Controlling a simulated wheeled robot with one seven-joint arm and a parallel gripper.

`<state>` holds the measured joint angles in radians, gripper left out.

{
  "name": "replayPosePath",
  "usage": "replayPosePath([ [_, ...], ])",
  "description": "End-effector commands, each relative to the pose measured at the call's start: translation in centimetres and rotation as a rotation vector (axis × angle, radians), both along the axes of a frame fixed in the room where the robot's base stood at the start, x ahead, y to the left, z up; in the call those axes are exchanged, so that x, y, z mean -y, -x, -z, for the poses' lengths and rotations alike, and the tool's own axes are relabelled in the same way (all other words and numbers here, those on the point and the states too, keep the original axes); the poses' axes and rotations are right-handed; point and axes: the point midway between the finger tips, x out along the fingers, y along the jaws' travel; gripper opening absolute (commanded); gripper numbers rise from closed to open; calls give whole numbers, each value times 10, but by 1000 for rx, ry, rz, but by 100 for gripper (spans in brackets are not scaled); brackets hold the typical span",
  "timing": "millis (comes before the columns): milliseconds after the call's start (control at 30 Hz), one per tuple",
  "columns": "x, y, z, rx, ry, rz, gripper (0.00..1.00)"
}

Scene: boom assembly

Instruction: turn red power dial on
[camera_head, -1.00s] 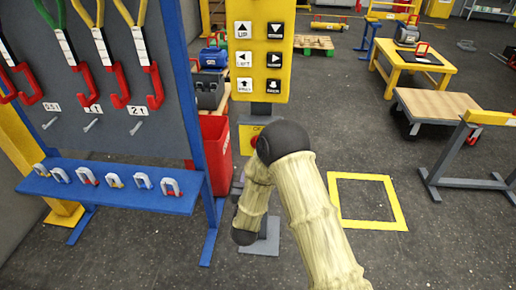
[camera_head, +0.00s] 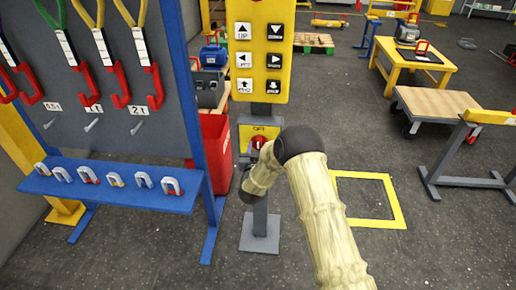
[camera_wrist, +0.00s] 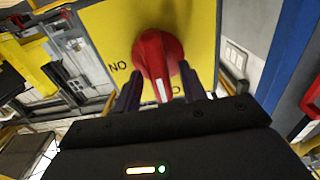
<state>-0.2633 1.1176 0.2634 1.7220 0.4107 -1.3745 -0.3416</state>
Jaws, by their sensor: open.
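The red power dial (camera_wrist: 158,55) sits on a yellow plate (camera_wrist: 105,35) in the wrist view. Its white mark points down in the picture. A "NO"-looking label, probably ON upside down, is to its left, and part of another label shows below right. My gripper (camera_wrist: 160,75) is open, with one dark finger on each side of the dial; I cannot tell whether they touch it. In the head view the dial (camera_head: 258,142) shows on the post's lower yellow box, partly beside my arm. My fingers are not clear there.
A yellow button panel (camera_head: 261,50) with arrow buttons is above the dial on the same grey post. A blue rack (camera_head: 120,185) with hooks and shackles stands to the left, and a red bin (camera_head: 215,150) behind. A yellow floor square (camera_head: 398,205) lies to the right.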

Motion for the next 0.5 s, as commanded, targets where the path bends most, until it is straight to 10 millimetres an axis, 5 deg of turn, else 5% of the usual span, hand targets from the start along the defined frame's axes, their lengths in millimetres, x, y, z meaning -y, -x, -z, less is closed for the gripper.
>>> replayPosePath([
  [167, 0, 0, 0, 0, 0, 0, 42],
  [367, 0, 0, 0, 0, 0, 1, 3],
  [500, 0, 0, 0, 0, -1, 1, 0],
])
